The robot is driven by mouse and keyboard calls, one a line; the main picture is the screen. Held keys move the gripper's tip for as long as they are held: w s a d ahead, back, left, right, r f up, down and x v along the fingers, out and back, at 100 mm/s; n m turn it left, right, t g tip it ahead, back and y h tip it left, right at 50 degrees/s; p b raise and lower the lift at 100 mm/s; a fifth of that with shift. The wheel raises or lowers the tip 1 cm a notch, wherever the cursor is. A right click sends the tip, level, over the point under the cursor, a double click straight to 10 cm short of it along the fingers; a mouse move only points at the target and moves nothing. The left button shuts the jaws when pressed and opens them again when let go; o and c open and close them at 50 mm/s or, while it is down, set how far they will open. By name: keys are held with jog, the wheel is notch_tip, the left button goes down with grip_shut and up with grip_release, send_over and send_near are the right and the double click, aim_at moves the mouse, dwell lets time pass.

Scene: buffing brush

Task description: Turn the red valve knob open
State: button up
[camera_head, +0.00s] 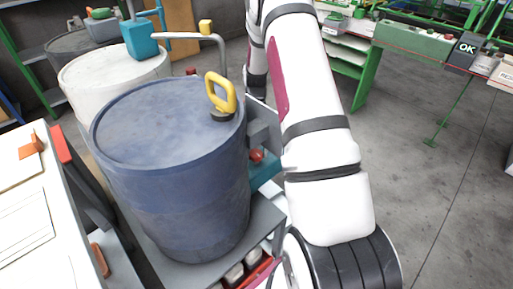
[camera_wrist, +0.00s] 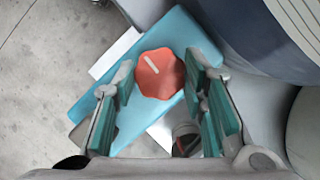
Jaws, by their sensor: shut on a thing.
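The red valve knob (camera_wrist: 160,74) is faceted, with a short white line on its face that slants toward the upper left. It sits on a teal block (camera_wrist: 98,98). My gripper (camera_wrist: 160,72) has its teal-padded fingers on the left and right sides of the knob and is shut on it. In the head view the knob (camera_head: 257,156) shows small beside the blue drum, above part of the teal block (camera_head: 264,172). My arm comes down to the right of it and my gripper cannot be clearly made out there.
A large blue drum (camera_head: 175,165) with a yellow handle (camera_head: 221,93) stands close to the left of the knob. A white drum (camera_head: 85,82) is behind it. A white-topped table (camera_head: 28,215) is at the left. The floor (camera_head: 430,190) at the right is open.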

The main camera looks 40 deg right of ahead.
jog(key=shift+n, duration=0.5)
jog(key=o, duration=1.2)
jog(key=shift+c, duration=0.2)
jog(key=v, duration=1.2)
jog(key=shift+w+a, duration=0.15)
jog(key=shift+a, duration=0.05)
